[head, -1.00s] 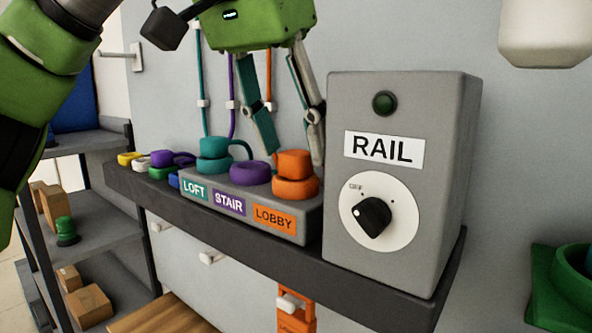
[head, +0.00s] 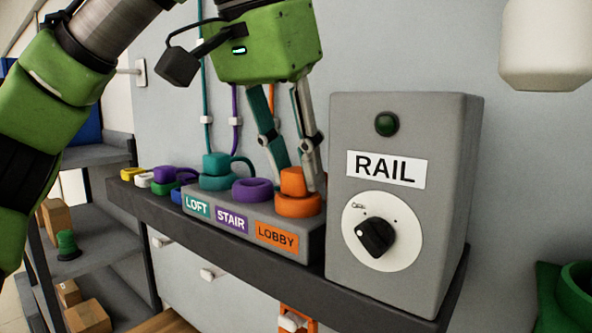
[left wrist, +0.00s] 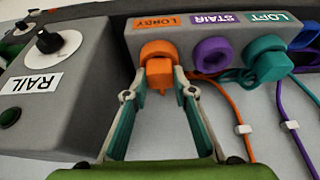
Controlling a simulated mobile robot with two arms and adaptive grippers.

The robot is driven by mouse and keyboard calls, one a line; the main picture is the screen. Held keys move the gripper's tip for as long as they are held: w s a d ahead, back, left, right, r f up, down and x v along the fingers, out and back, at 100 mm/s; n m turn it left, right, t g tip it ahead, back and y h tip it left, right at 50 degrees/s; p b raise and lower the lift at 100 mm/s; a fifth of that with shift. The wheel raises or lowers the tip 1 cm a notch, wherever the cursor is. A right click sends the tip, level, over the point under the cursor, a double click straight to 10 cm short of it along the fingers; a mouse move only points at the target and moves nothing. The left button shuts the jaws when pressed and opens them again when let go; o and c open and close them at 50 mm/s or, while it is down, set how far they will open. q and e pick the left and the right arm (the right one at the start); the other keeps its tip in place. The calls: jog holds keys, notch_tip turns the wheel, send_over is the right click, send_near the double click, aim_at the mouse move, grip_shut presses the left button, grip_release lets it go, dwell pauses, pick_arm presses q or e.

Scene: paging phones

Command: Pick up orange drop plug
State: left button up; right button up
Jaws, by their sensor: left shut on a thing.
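The orange drop plug (head: 293,181) sits in the orange ring socket (head: 298,205) above the LOBBY label on the grey socket block. My left gripper (head: 294,188) comes down from above with its fingers on either side of the plug. In the left wrist view the plug (left wrist: 160,72) is between the fingertips, and my left gripper (left wrist: 160,80) is shut on it. An orange cord runs from behind the plug along the wall. My right gripper is not in view.
The grey RAIL box (head: 398,200) with a black knob stands close to the right of the plug. A teal plug (head: 216,165) sits in the LOFT socket; the purple STAIR socket (head: 250,190) is empty.

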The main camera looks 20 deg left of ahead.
aim_at(296, 170)
pick_arm(q)
jog(key=shift+w+r, duration=0.1)
jog(key=shift+r, duration=0.5)
notch_tip(296, 170, up, 8)
jog(key=shift+d+f, duration=0.1)
jog(key=shift+f, duration=0.05)
jog(key=shift+r, duration=0.5)
